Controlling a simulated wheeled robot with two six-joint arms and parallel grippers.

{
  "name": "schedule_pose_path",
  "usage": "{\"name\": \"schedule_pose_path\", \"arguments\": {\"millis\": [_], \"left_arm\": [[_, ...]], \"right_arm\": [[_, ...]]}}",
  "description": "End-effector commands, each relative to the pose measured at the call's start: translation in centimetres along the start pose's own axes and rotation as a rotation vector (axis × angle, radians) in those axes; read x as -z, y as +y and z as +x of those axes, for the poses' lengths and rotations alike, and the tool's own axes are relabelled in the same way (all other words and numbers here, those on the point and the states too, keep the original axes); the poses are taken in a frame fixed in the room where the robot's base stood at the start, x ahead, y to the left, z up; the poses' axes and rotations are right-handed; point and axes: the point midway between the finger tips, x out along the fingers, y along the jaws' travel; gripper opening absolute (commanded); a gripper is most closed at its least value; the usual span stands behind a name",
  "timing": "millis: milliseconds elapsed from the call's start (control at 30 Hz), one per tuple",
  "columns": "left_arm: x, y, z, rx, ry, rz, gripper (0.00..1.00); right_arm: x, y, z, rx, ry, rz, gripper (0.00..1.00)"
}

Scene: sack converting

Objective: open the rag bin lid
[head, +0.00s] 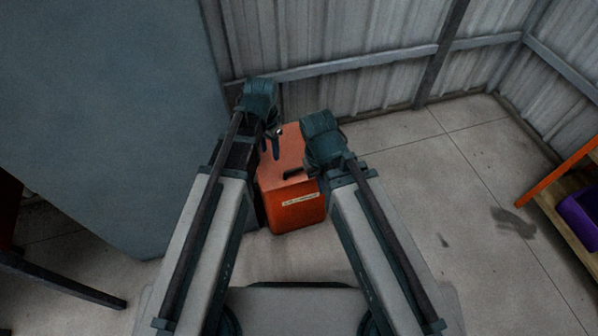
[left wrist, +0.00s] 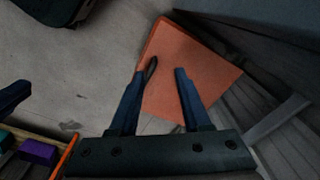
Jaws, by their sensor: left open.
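The rag bin (head: 297,211) is an orange box on the floor with a pale label on its front. Its orange lid (head: 287,148) looks shut, with a dark handle (head: 293,173) near the front edge. My left gripper (head: 270,147) is open and empty over the lid. In the left wrist view its fingers (left wrist: 160,73) point across the orange lid (left wrist: 203,68), and the dark handle (left wrist: 151,68) shows close to the left fingertip. Contact cannot be told. My right wrist is right of the bin; its fingertips are hidden in the head view.
A large grey panel (head: 110,110) stands left of the bin. A corrugated metal wall (head: 345,40) with rails is behind it. A shelf with an orange rail (head: 556,172) and a purple bin (head: 580,218) stands at the right. The concrete floor between is mostly clear.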

Motion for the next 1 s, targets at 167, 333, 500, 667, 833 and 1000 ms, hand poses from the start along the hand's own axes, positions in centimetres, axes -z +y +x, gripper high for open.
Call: {"name": "schedule_pose_path", "arguments": {"millis": [167, 333, 500, 667, 833, 1000], "left_arm": [[5.7, 2.1, 0.0, -0.013, -0.014, 0.343, 0.47], [8.1, 3.8, 0.1, -0.022, -0.022, 0.541, 0.47], [8.5, 4.2, 0.1, -0.024, -0.024, 0.588, 0.47], [8.4, 4.2, 0.4, -0.024, -0.023, 0.586, 0.47], [8.4, 4.2, 1.4, -0.024, -0.023, 0.585, 0.47], [8.3, 4.2, 3.3, -0.024, -0.023, 0.584, 0.47]], "right_arm": [[0.0, 0.0, -0.1, 0.0, 0.0, 0.0, 0.0], [0.0, 0.0, -0.1, 0.0, 0.0, 0.0, 0.0], [0.0, 0.0, -0.1, 0.0, 0.0, 0.0, 0.0], [0.0, 0.0, 0.2, 0.0, 0.0, 0.0, 0.0], [0.1, -0.1, 1.2, -0.001, 0.0, 0.0, 0.0], [0.2, -0.2, 3.1, -0.002, 0.0, -0.001, 0.0]]}}
